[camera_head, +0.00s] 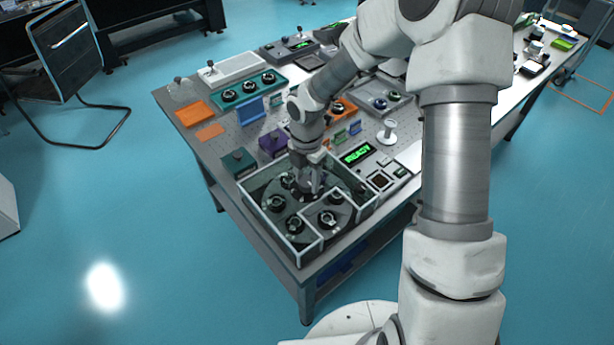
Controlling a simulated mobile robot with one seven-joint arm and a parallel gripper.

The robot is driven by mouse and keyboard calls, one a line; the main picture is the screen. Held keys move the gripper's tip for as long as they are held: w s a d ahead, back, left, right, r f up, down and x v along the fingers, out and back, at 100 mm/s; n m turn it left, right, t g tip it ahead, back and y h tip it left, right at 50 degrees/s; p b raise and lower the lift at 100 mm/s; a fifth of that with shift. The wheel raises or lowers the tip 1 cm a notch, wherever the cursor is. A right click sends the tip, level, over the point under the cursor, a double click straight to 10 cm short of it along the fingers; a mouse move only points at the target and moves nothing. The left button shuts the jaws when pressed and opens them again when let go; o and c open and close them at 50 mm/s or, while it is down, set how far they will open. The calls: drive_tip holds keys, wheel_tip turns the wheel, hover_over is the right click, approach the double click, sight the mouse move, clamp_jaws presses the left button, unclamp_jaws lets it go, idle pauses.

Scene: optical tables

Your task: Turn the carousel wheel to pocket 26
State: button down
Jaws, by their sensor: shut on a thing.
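The carousel wheel (271,205) is a dark disc inside a low, clear-walled box (293,247) at the near corner of the optical table. Several round black parts with light centres sit on it, one of them a ringed part (328,219) in the near right section. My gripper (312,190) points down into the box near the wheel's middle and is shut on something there. The fingers and what they hold are too small and partly hidden to name surely. Pocket numbers cannot be read. A display (357,153) behind the box shows green letters reading "READY".
Behind the box stand a dark green block (238,161), a purple block (272,143) and a white spool-like post (387,132). A teal tray (249,88) and orange plates (195,113) lie farther left. Box walls surround my gripper closely.

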idle(0.6)
drive_tip(key=shift+c, duration=1.5)
unclamp_jaws()
wheel_tip(320, 180, up, 18)
drive_tip(key=p, duration=0.1)
drive_tip(key=shift+f, duration=0.25)
